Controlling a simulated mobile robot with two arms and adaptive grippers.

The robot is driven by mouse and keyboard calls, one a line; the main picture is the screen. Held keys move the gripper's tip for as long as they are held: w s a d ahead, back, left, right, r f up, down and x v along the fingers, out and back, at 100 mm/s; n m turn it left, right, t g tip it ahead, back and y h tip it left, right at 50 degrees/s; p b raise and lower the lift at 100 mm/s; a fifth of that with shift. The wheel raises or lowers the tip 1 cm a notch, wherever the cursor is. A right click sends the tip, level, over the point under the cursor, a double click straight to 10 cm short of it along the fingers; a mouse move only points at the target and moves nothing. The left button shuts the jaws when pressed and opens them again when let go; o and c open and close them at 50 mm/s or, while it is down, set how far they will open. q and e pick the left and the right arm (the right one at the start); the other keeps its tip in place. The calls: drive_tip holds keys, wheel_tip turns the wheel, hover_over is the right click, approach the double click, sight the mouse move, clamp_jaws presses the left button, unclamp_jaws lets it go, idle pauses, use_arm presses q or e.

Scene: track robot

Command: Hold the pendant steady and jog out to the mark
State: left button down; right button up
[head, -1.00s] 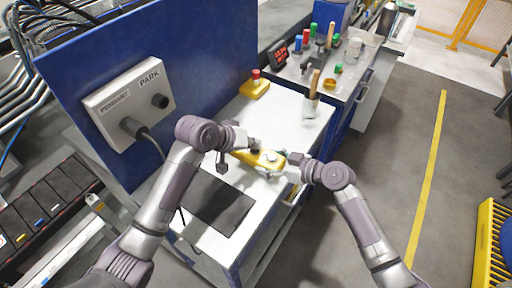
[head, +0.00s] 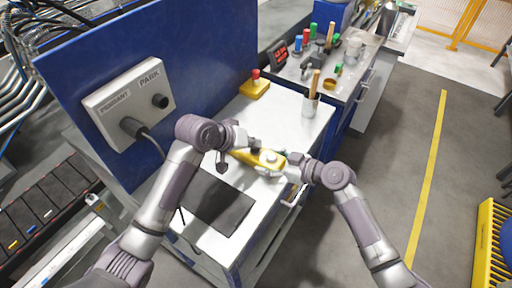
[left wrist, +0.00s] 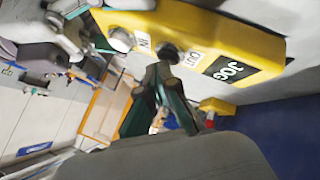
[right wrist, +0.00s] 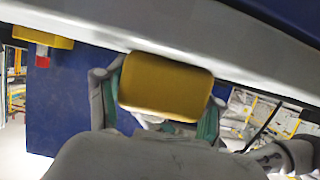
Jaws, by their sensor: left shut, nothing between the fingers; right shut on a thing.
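The yellow pendant (head: 262,158) is held over the metal bench top. My right gripper (head: 290,171) is shut on its near end; the right wrist view shows the yellow end (right wrist: 166,88) between its fingers. My left gripper (head: 252,145) is shut and empty at the pendant's other part. In the left wrist view the pendant (left wrist: 255,45) shows a JOG label, a grey button (left wrist: 121,40) by IN and a dark button (left wrist: 168,52) by OUT. The closed left fingertips (left wrist: 164,68) are at the dark button; I cannot tell if they press it. No mark is clearly visible.
A blue panel behind carries a grey box (head: 128,100) labelled PENDANT and PARK. A yellow box with a red button (head: 255,85) and a cup with a wooden handle (head: 310,106) stand on the bench. A dark mat (head: 215,203) lies in front; a small display (head: 277,54) stands behind.

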sight(253, 150)
use_arm(q)
drive_tip(key=shift+r, duration=0.8)
use_arm(e)
drive_tip(key=shift+f, duration=0.15)
use_arm(q)
drive_tip(key=shift+r, duration=2.5)
use_arm(e)
drive_tip(key=o, duration=1.4)
use_arm(q)
drive_tip(key=shift+w+a, duration=0.1)
use_arm(e)
drive_tip(key=o, duration=0.4)
